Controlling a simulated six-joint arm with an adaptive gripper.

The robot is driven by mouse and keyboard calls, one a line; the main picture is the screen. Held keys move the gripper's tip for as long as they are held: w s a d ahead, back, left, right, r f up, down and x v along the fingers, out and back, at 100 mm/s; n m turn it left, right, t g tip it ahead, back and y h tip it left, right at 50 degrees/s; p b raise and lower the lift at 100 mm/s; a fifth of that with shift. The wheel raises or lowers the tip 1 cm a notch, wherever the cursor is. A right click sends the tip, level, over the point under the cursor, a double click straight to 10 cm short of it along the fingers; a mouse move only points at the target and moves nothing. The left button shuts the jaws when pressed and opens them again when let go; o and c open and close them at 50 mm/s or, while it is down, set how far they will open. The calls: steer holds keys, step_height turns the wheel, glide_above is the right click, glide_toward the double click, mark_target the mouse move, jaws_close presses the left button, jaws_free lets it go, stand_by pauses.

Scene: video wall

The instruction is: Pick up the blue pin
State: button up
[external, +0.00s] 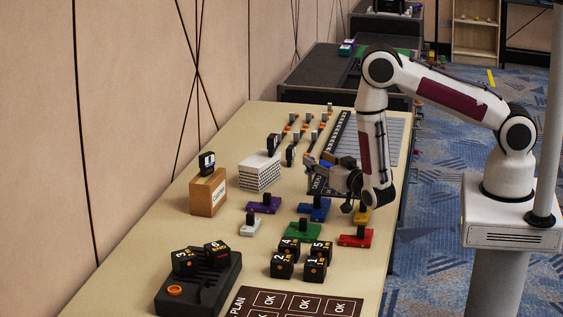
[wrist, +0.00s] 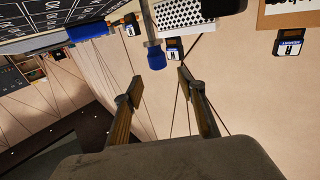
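The blue pin (wrist: 157,57) shows in the wrist view as a blue cap on a grey shaft. In that view, where the table is at the top, it lies between the lines of the two fingers, slightly past their tips. My gripper (wrist: 160,82) is open, with a clear gap between its fingers and nothing held. In the external view my gripper (external: 328,171) is low over the table's middle, pointing left. A small patch of blue shows beside it there; I cannot tell whether it is the pin.
A white patterned stack (external: 259,171) and a cardboard box (external: 208,192) stand to the left. Blue (external: 314,211), purple (external: 262,207), green (external: 302,232) and red (external: 355,240) blocks with black knobs lie nearby. Numbered black cubes (external: 282,265) and a black tray (external: 198,287) are in front.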

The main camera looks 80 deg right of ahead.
mark_target(310, 175)
steer(key=shift+f, duration=0.65)
steer(key=shift+x, duration=2.5)
jaws_close()
